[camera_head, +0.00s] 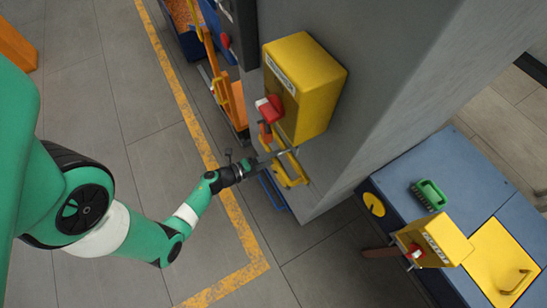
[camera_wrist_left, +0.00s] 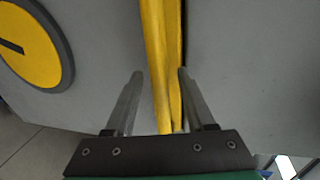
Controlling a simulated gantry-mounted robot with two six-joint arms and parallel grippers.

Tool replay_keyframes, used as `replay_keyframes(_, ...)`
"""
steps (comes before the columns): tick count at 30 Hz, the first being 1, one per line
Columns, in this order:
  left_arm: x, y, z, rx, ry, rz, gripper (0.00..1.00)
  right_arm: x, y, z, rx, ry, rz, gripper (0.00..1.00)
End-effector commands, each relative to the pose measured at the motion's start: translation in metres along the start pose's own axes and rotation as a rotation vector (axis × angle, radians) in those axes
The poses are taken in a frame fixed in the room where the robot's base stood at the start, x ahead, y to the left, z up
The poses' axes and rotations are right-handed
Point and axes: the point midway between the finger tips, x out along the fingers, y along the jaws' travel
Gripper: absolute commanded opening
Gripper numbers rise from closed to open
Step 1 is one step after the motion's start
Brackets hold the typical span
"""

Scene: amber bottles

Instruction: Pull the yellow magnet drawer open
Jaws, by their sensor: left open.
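A yellow box (camera_head: 306,88) with a small label, too small to read, is fixed to the grey pillar. A yellow frame or handle (camera_head: 292,170) shows below it, beside my left gripper. I cannot tell for sure which yellow part is the drawer. My left gripper (camera_head: 281,156) is at the pillar's lower part. In the left wrist view its open fingers (camera_wrist_left: 155,98) stand on either side of an upright yellow bar (camera_wrist_left: 157,50). I cannot tell whether either finger touches it. My right gripper is not in view.
A red part (camera_head: 269,108) sits at the yellow box's left. A blue-grey bench (camera_head: 455,175) at right carries a green brush-like object (camera_head: 429,194), a smaller yellow box (camera_head: 437,241) and a yellow panel with a handle (camera_head: 500,262). A yellow disc (camera_wrist_left: 30,48) shows in the wrist view.

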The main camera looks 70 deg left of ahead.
Motion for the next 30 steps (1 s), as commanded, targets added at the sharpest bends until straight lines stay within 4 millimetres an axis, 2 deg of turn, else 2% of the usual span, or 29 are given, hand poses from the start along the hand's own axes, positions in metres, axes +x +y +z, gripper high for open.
replay_keyframes(8,0.0021,-0.0004,0.0001,-0.001,-0.001,0.001,0.55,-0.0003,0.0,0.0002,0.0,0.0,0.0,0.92)
replay_keyframes(17,0.0019,-0.0003,0.0,-0.001,-0.001,0.001,0.01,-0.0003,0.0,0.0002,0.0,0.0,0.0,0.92)
replay_keyframes(30,0.0018,-0.0005,0.0,-0.001,0.0,0.0,0.0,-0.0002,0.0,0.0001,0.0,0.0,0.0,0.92)
